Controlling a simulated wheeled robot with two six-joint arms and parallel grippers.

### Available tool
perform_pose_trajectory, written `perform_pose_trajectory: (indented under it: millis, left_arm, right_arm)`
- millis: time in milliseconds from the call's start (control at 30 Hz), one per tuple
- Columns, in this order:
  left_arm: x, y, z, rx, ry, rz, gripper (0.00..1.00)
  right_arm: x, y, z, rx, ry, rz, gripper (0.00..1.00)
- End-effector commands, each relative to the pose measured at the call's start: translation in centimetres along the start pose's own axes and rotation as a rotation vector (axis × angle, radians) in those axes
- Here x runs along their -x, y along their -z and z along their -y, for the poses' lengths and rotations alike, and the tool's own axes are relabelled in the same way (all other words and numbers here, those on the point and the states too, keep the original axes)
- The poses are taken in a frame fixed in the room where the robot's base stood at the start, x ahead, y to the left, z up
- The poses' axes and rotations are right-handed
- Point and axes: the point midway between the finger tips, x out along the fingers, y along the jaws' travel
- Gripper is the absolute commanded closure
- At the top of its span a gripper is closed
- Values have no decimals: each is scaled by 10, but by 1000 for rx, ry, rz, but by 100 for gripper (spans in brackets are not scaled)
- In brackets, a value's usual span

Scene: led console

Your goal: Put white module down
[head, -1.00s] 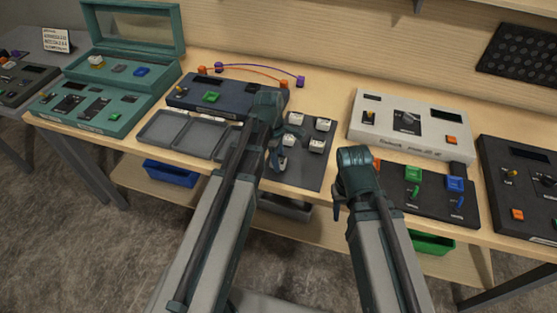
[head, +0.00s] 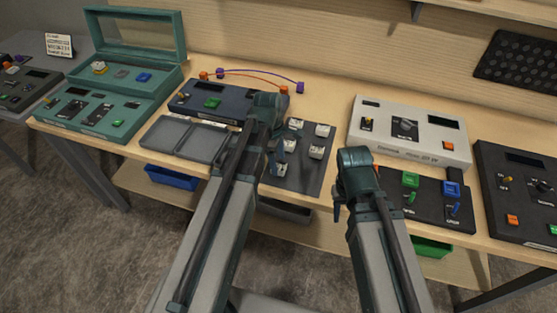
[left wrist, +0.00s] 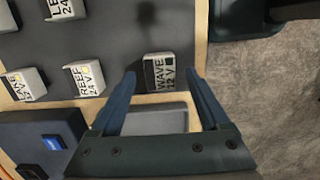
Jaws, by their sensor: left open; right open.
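Several white modules with black labels stand on a dark mat (head: 306,182). In the left wrist view, the white module marked WAVE 12 V (left wrist: 159,66) stands on the mat close to its edge. My left gripper (left wrist: 159,78) is open, with one blue finger on each side of this module and a visible gap to each. In the head view my left gripper (head: 278,157) is over the mat's left part and partly hides the module (head: 281,170). My right gripper (head: 338,206) is open and empty, in front of the table edge.
A white console (head: 410,130) and a black panel (head: 425,205) with green and blue parts stand to the right. Other modules (left wrist: 88,78) stand near the left gripper.

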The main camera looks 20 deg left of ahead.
Motion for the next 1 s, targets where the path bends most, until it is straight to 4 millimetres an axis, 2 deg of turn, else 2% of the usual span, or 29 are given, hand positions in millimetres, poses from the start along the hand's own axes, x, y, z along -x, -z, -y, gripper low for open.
perform_pose_trajectory:
  millis: [33,500,667,867,967,1000]
  left_arm:
    - [15,-1,0,0,0,0,21]
    - [86,0,0,1,0,0,21]
    - [95,0,0,0,0,0,21]
    - [94,-3,2,-26,2,-3,21]
    - [92,-18,14,-172,12,-18,21]
    - [90,-28,22,-273,20,-29,21]
  right_arm:
    - [15,-1,-1,0,0,0,54]
    - [84,-5,-8,0,0,0,54]
    - [94,-6,-9,-3,1,0,54]
    - [93,-6,-9,-3,1,0,54]
    - [93,-6,-9,-3,1,0,54]
    - [93,-6,-9,-3,1,0,54]
